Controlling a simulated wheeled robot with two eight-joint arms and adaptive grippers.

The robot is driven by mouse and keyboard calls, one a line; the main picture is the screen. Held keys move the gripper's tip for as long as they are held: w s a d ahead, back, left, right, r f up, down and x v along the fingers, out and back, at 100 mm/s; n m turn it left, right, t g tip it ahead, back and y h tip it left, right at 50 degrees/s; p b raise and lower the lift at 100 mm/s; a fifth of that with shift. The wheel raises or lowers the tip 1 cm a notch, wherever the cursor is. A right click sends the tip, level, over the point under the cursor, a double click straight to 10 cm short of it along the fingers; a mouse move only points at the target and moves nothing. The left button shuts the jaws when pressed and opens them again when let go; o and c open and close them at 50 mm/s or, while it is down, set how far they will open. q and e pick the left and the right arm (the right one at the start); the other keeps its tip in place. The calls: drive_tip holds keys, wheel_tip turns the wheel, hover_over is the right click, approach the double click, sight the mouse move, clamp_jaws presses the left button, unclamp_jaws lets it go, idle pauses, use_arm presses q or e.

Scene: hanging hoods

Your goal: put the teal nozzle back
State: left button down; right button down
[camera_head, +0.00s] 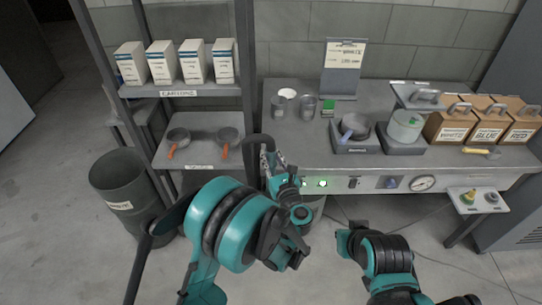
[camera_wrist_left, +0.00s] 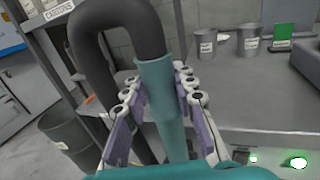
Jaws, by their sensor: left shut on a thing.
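The teal nozzle (camera_wrist_left: 165,100) is a tapered tube on the end of a thick dark hose (camera_wrist_left: 115,20), which arches over it in the left wrist view. My left gripper (camera_wrist_left: 160,105) is shut on the nozzle, with fingers on both sides of it. The nozzle's lower end is hidden by my gripper and wrist. In the head view my left gripper (camera_head: 275,163) is at the workbench's left front edge, beside the dark hose (camera_head: 256,150). The nozzle is hard to make out there. Links of my right arm show at lower right, but its gripper does not. I cannot make out a nozzle holder.
The grey workbench (camera_head: 300,150) carries metal cups (camera_head: 308,107), a pot (camera_head: 356,127), and labelled boxes (camera_head: 449,123). A small shelf (camera_head: 478,203) juts out at right.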

sight(271, 149)
use_arm(q)
drive_tip(key=shift+f, duration=2.15)
drive_tip(key=c, duration=1.1)
unclamp_jaws()
drive_tip(key=shift+c, duration=0.2)
wheel_tip(271, 149, up, 10)
drive_tip(key=shift+f, duration=0.1)
